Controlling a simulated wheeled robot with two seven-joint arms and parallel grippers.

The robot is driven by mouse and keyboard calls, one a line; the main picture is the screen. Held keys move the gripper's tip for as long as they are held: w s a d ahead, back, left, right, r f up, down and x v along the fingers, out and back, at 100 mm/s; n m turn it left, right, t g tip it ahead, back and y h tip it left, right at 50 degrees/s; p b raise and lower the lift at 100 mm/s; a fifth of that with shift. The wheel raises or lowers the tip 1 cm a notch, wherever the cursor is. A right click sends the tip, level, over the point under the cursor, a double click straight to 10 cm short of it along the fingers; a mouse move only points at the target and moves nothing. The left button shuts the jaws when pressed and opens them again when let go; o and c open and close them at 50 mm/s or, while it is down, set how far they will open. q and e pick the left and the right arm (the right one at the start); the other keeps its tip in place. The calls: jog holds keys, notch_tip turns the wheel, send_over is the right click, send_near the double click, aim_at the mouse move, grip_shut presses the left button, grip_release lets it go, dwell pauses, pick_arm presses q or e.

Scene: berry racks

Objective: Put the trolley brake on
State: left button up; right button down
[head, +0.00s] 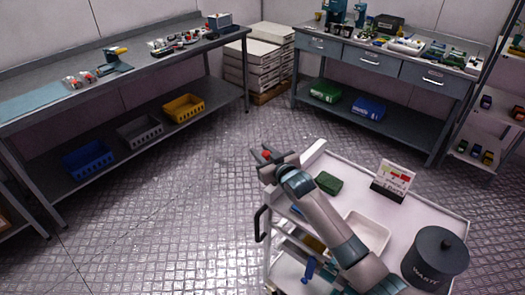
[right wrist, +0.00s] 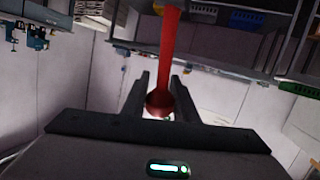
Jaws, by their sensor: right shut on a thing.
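The white trolley (head: 430,203) stands at the lower right of the head view, with a black push handle (head: 262,224) on its left end. My right gripper (head: 264,156) is at the trolley's far left corner. It is shut on a red lever, whose red end (head: 267,154) shows small between the fingers. In the right wrist view the red lever (right wrist: 171,45) runs from the top edge down to a rounded end between the two dark fingers (right wrist: 160,98). The lever's mount and the trolley wheels are hidden. My left gripper is not in view.
On the trolley top are a green box (head: 329,183), a sign card (head: 394,177), a white tray (head: 371,232) and a dark waste bin (head: 435,258). Workbenches stand left (head: 130,75) and at the back right (head: 400,65). The metal floor (head: 180,190) between is clear.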

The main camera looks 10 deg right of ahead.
jog(key=shift+s+a+f, duration=0.1)
jog(key=shift+s+f, duration=0.1)
jog(key=shift+f, duration=0.75)
notch_tip(320, 180, down, 8)
jog(key=w+a+g+h, duration=0.1)
jog(key=w+a+g, duration=0.1)
jog(key=shift+w+f+n+g, duration=0.15)
jog(key=shift+f+n+g, duration=0.05)
jog(key=shift+n+g, duration=0.2)
jog(key=shift+d, duration=0.1)
jog(key=c, duration=1.4)
grip_release()
jog(key=shift+c, duration=0.2)
jog(key=shift+w+d+r, duration=0.1)
jog(key=shift+w+r, duration=0.05)
jog(key=shift+r, duration=0.05)
jog(key=shift+r, duration=0.2)
jog(key=b+v, duration=0.2)
jog(key=v, duration=1.5)
jog(key=shift+s+f, duration=0.15)
jog(key=shift+s, duration=0.1)
